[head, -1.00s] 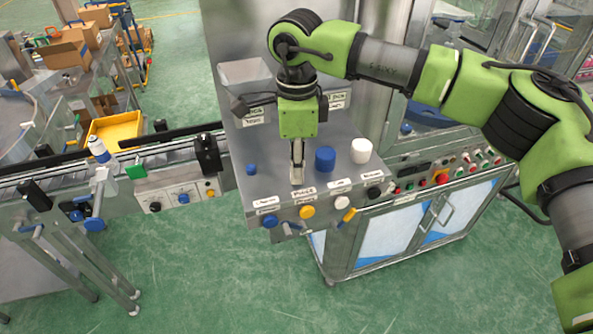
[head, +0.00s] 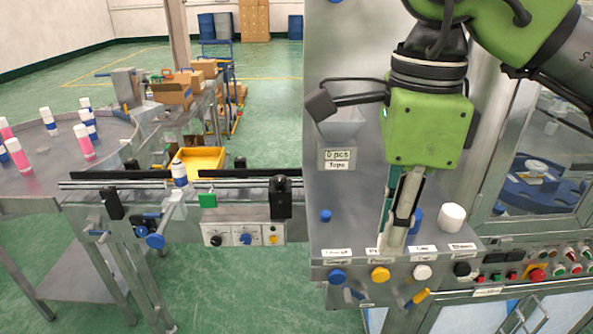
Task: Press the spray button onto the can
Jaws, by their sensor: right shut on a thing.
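A can (head: 179,172), white with a blue band, stands upright on the conveyor at the left. My right gripper (head: 397,235) hangs over the steel work surface, far to the right of the can. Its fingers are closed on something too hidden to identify. A small blue piece (head: 326,215) sits on the surface to the left of the gripper. A larger blue cap (head: 416,219) is partly hidden behind the fingers, and a white cap (head: 452,217) stands to their right. I cannot tell which piece is the spray button. My left gripper is not in view.
A round table (head: 110,150) at the left holds several pink and blue-white cans. Buttons line the front panel.

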